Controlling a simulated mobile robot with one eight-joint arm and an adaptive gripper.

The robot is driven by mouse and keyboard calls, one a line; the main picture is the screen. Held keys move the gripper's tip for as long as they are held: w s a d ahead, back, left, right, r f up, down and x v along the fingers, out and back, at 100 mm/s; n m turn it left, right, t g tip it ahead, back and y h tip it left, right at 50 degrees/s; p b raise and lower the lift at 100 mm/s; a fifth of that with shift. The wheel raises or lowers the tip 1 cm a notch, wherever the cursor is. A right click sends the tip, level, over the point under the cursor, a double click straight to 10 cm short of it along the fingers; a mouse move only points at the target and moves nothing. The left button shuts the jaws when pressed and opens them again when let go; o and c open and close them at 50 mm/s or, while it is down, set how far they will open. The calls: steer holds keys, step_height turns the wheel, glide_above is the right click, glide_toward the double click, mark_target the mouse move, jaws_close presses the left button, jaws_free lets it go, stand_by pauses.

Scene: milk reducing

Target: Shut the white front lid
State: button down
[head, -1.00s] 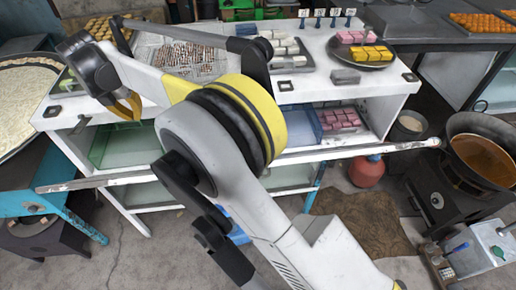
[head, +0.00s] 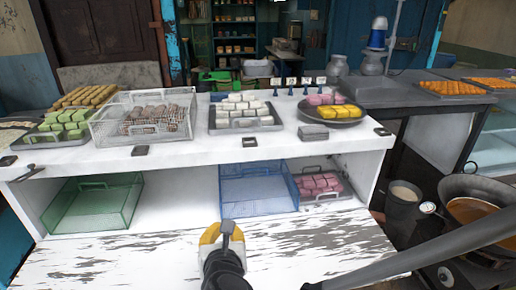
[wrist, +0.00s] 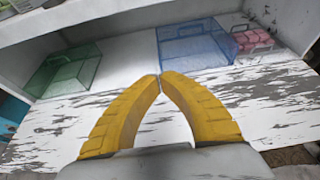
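The white front lid (head: 130,262) is a broad panel with worn, peeling paint. It is open and lies out from the front of the white counter's lower shelf, toward me. It also shows in the wrist view (wrist: 215,92). My gripper (head: 222,230) is in front of the lid's middle in the head view. In the wrist view its two yellow fingers (wrist: 160,76) meet at the tips with nothing between them. I cannot tell whether the fingertips touch the lid. The lid's near edge is partly cut off or hidden by my arm.
The shelf behind the lid holds a green tray (head: 95,203), a blue tray (head: 258,188) and pink blocks (head: 320,184). Sweets on trays fill the counter top (head: 180,153). A wok (head: 480,205) and a bucket (head: 403,200) stand at the right.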

steer(key=w+a+f, duration=0.1)
steer(key=w+a, duration=0.1)
steer(key=w, duration=0.8)
steer(key=shift+w+a+f+b, duration=0.2)
steer(key=shift+f+b, duration=0.1)
steer(key=shift+b, duration=0.1)
steer(key=shift+f, duration=0.15)
stand_by(0.8)
